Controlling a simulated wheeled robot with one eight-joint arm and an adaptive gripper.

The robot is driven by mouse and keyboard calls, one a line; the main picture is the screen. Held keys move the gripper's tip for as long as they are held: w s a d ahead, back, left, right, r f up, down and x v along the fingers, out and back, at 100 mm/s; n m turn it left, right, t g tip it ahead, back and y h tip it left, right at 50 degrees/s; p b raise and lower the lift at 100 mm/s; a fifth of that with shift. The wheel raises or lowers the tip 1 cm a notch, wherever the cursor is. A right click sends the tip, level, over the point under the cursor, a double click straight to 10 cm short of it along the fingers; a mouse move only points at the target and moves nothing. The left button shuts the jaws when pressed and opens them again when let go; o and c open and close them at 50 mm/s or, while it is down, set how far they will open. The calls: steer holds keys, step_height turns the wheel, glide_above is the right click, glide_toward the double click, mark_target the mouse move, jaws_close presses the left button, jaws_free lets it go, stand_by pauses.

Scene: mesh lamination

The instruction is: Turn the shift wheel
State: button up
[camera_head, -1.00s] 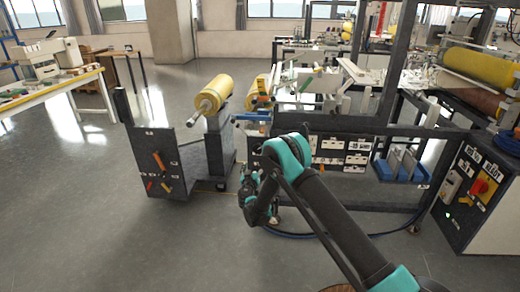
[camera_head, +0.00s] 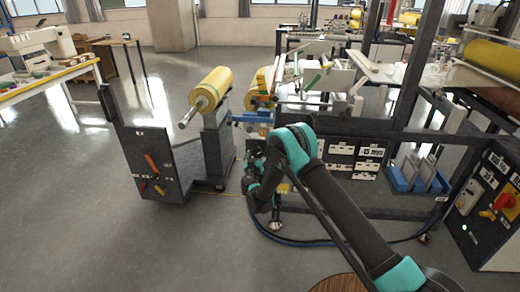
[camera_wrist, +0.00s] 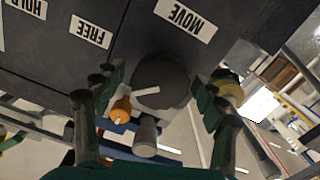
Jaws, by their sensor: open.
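In the wrist view, a dark round wheel (camera_wrist: 168,72) with a white mark on its face is mounted on a dark panel (camera_wrist: 125,45). I take it to be the shift wheel. My gripper (camera_wrist: 158,95) is open, with one finger to the left and one to the right of the wheel. I cannot tell whether either finger touches it. In the head view, my gripper (camera_head: 252,182) is low beside the machine frame, and the wheel is hidden.
A dark stand (camera_head: 155,165) with coloured levers and a yellow roll (camera_head: 212,88) is left of my arm. A control box (camera_head: 487,205) with a red knob is at the right. A blue hose (camera_head: 290,240) lies on the floor. The floor at left is open.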

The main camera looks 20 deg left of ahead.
steer(key=shift+w, duration=0.2)
steer(key=shift+c, duration=0.4)
steer(key=c, duration=1.1)
